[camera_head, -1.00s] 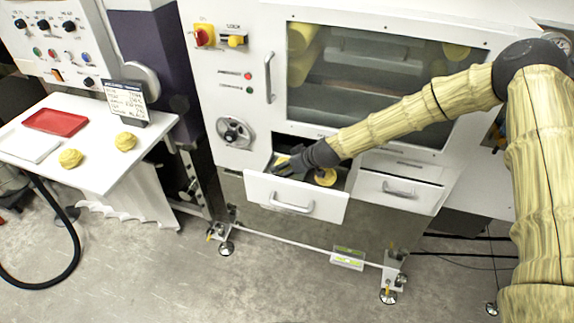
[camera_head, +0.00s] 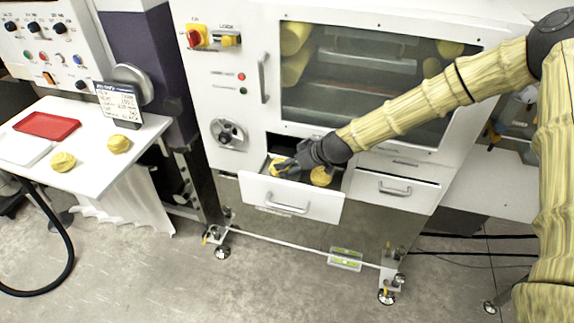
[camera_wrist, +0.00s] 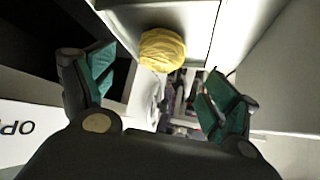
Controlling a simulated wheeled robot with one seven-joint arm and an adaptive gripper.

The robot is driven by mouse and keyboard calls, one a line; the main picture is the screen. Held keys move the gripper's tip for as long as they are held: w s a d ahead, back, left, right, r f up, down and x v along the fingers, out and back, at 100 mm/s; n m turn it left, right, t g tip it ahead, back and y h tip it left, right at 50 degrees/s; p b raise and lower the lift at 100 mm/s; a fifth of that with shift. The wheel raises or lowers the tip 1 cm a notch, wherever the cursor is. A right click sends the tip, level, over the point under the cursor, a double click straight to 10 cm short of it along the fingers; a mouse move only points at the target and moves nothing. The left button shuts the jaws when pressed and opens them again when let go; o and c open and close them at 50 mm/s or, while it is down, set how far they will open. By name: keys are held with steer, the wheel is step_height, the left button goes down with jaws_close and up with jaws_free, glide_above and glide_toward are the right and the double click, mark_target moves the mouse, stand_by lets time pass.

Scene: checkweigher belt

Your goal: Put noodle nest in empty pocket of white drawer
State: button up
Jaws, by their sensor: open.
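The white drawer (camera_head: 290,200) is pulled open at the front of the machine. In the wrist view a nest (camera_wrist: 162,50) shows beyond the open fingers (camera_wrist: 155,90), with nothing clearly held. The drawer's inner pockets are mostly hidden by my gripper and the drawer front.
A closed drawer (camera_head: 393,190) is right of the open one. The machine's window (camera_head: 370,85) is above.

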steer(key=shift+b+v, duration=0.45)
steer(key=shift+v, duration=2.35)
